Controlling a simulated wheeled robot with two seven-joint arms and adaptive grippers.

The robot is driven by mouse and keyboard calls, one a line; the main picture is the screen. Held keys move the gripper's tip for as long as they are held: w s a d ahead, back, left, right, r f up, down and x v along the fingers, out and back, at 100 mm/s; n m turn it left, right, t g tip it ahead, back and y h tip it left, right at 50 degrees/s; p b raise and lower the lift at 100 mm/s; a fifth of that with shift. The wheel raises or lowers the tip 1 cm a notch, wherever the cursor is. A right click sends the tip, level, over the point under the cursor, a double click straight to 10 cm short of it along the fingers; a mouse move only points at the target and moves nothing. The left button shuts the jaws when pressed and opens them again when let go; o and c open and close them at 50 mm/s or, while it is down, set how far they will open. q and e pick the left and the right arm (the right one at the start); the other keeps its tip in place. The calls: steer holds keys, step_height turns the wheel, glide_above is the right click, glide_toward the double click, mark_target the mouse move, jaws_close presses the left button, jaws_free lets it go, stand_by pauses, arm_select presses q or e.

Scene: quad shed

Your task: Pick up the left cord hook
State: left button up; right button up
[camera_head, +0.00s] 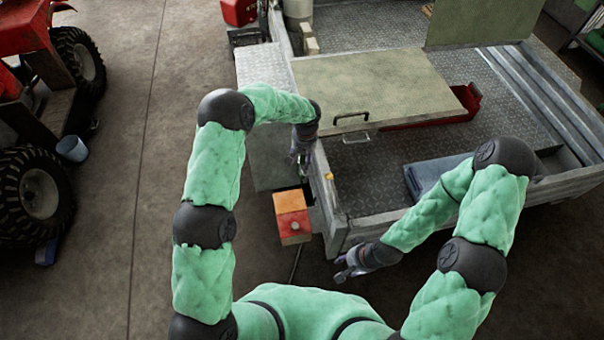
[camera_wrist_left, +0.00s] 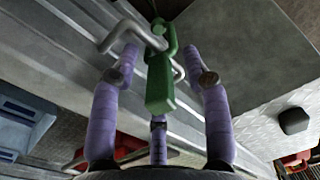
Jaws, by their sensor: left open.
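A green cord hook (camera_wrist_left: 160,80) with a rounded top and blocky lower end shows in the left wrist view. A bent grey metal rod (camera_wrist_left: 108,38) passes beside its upper part; I cannot tell whether they are joined. My left gripper (camera_wrist_left: 163,57) is open, its purple-grey fingers on either side of the green piece, with no clear grip on it.
The trailer (camera_head: 385,222) has a metal side wall close to both grippers. A lidded board with a handle (camera_head: 368,82) covers a red tray (camera_head: 428,120). An orange box (camera_head: 292,212) stands below my left gripper.

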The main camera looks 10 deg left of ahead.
arm_select(q)
steer(key=shift+f, duration=0.1)
jaws_close()
stand_by(0.3)
